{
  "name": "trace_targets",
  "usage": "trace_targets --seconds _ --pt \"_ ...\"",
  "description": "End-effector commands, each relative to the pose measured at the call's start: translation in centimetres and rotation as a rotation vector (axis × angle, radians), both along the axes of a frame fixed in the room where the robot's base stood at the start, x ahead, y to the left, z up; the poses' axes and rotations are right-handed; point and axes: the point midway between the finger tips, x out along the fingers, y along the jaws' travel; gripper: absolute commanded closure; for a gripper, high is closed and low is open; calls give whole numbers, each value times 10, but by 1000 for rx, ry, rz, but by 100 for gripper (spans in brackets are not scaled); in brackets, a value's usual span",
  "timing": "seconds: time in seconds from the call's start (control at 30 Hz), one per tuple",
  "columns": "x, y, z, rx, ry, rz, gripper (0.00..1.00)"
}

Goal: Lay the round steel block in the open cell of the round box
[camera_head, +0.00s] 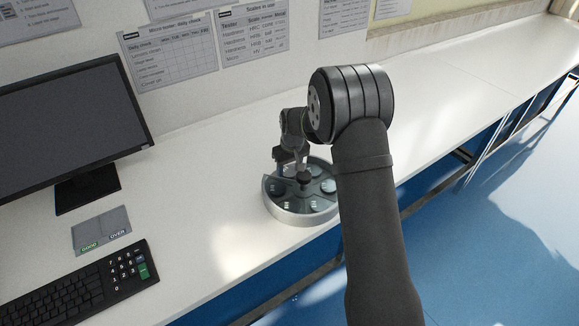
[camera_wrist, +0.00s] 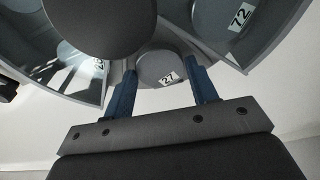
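The round box (camera_head: 288,217) stands on the white bench, a pale round tray with wedge-shaped cells around a dark central knob (camera_head: 304,178). My gripper (camera_head: 291,157) reaches down at its back left part. In the wrist view, a grey round steel block (camera_wrist: 155,66) with a "27" label sits between the two blue fingertips (camera_wrist: 160,72). The knob also fills the upper left there (camera_wrist: 100,22).
Neighbouring cells hold other round blocks, one labelled "72" (camera_wrist: 215,15). A monitor (camera_head: 70,120), a keyboard (camera_head: 75,288) and a grey mat (camera_head: 101,231) with "OVER" lettering lie left of the box. The bench behind and right of my arm is clear.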

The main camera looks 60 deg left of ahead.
Motion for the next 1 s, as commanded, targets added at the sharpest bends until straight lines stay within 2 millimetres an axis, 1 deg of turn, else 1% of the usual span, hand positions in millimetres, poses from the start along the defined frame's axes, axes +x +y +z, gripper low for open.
trace_targets --seconds 0.03,0.07,0.1,0.33,0.47,0.57,0.8,0.9,1.0 --pt "0 0 1 1 0 0 36" --pt "0 0 1 0 0 0 31" --pt "0 0 1 1 0 0 28" --pt "0 0 1 1 0 0 28" --pt "0 0 8 2 -1 0 28" --pt "0 -2 23 3 -1 0 28" --pt "0 -9 75 4 -1 0 28" --pt "-1 -11 94 4 -1 0 28" --pt "-1 -13 109 3 -1 0 28"
